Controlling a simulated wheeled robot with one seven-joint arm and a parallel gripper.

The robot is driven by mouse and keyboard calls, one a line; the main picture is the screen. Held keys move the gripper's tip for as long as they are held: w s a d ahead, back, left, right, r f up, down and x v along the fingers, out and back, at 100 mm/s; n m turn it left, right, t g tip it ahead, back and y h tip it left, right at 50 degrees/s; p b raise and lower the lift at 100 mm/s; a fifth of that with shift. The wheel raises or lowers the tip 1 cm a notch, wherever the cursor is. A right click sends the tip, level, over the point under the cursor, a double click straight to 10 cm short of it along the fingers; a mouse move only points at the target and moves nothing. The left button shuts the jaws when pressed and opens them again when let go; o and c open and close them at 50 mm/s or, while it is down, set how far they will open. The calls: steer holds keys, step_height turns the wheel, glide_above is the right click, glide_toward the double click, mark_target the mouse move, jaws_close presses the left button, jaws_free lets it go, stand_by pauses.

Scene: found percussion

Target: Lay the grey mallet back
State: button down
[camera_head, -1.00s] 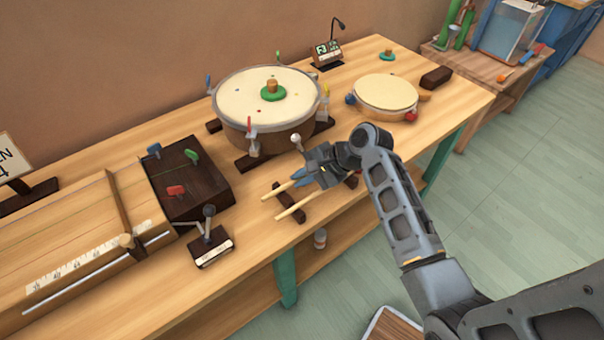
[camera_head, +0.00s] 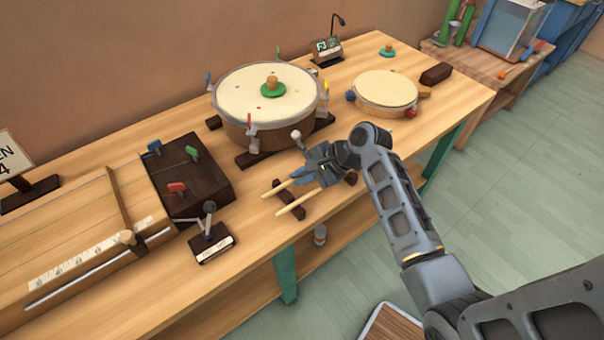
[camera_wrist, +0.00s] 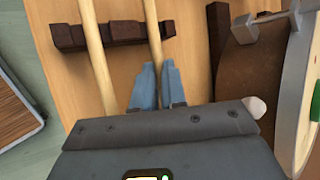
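Two pale wooden mallet sticks lie side by side across a dark notched rest (camera_head: 289,200). My gripper (camera_head: 303,178) is low over the table in front of the drum. In the wrist view its blue fingertips (camera_wrist: 158,68) close around the right-hand stick (camera_wrist: 152,30), with almost no gap beside it. The other stick (camera_wrist: 95,45) is apart, to the left of the fingers. Both sticks run under my gripper, which hides their other ends, so I cannot see which head is grey. A pale round knob (camera_head: 296,135) shows beyond my gripper; I cannot tell what it belongs to.
The large drum (camera_head: 266,95) stands close behind my gripper. A smaller drum (camera_head: 385,90) is to the right. A black stand (camera_head: 211,241) and a dark box (camera_head: 188,180) are to the left. The table's front edge is near the sticks.

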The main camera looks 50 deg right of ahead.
steer(key=c, duration=1.1)
jaws_free()
steer(key=v, duration=0.7)
steer(key=shift+s+d+r, duration=0.15)
steer(key=shift+s+r, duration=0.1)
steer(key=shift+s, duration=0.05)
